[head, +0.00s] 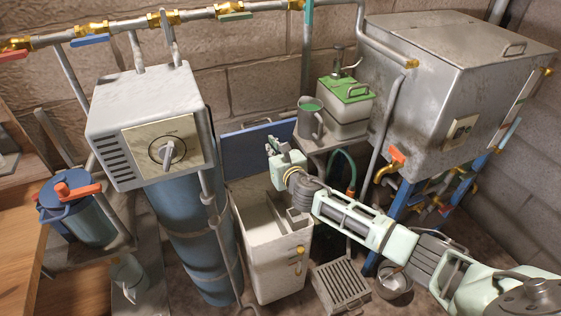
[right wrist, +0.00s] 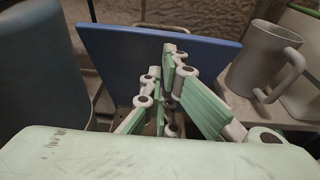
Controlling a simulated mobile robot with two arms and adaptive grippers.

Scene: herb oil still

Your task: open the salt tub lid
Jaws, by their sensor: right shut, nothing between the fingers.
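The salt tub, a pale square bin (head: 272,255), stands on the floor in the middle of the head view. Its top is open and its pale inside shows. The blue lid (head: 240,152) stands raised, nearly upright, at the tub's back edge; it also fills the back of the right wrist view (right wrist: 115,62). My right gripper (head: 271,143) is shut and empty, above the tub and in front of the lid's right part. In the right wrist view its fingers (right wrist: 172,85) overlap the lid; I cannot tell whether they touch it. My left gripper is out of view.
A grey box on a blue cylinder (head: 190,225) stands close left of the tub. A mug (head: 310,120) and a green-topped container (head: 345,100) stand on a shelf to the right. A large metal tank (head: 440,80) is beyond. A floor grate (head: 342,287) lies at the right.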

